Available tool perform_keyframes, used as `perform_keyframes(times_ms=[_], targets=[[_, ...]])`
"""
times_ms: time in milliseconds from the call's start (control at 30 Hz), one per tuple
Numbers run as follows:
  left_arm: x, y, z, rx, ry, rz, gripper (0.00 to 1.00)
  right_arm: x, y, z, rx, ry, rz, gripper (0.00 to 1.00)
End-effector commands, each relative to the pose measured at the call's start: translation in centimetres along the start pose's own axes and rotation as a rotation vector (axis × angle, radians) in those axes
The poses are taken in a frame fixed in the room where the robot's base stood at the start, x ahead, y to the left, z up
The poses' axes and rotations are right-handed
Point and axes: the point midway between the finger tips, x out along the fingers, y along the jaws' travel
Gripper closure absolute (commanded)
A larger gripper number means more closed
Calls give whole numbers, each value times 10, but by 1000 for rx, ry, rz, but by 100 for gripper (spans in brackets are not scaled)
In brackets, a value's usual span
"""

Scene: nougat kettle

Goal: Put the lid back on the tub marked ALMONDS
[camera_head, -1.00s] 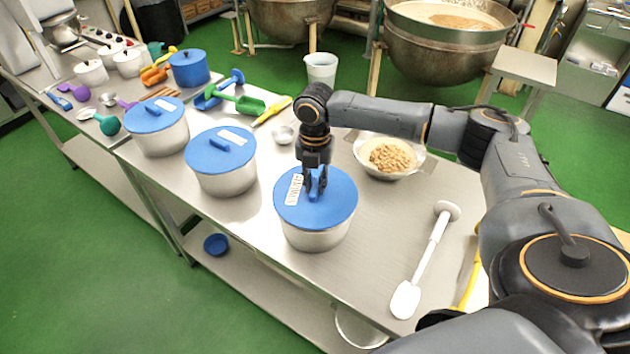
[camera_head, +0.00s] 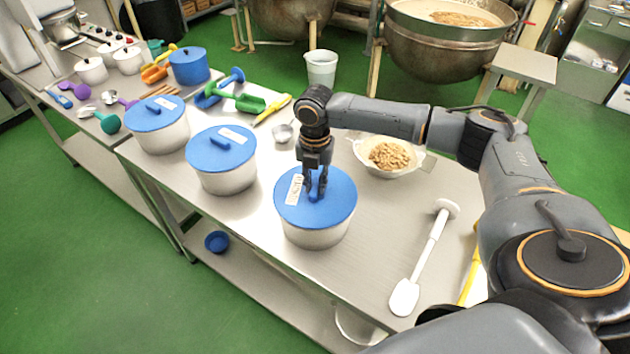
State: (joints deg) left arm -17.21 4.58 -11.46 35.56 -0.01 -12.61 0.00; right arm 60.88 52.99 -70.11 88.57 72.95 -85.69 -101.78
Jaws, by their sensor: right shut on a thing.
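A blue lid (camera_head: 335,207) with a white label sits on a metal tub (camera_head: 316,237) at the middle of the steel table. It looks level and covers the tub's mouth. The label's writing is too small to read surely. My right gripper (camera_head: 316,192) points down from above and is shut on the handle of this lid, hiding most of the handle. Two more metal tubs with blue lids and white labels stand to the left, one nearer (camera_head: 222,175) and one farther (camera_head: 158,138). My left gripper is not in view.
A bowl of nuts (camera_head: 389,156) stands right of the gripper. A white spatula (camera_head: 424,255) lies at the right front. A small metal cup (camera_head: 282,134), a green scoop (camera_head: 240,102) and a white bucket (camera_head: 321,68) are behind. The table between bowl and spatula is clear.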

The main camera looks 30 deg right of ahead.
Motion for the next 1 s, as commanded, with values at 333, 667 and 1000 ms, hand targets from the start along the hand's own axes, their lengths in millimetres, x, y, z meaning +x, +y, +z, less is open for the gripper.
perform_keyframes(times_ms=[333,667,1000], targets=[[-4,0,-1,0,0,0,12,0,0,0,0,0,-1,100],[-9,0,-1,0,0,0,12,2,0,0,0,-1,0,100],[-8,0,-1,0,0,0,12,2,0,0,0,-1,0,70]])
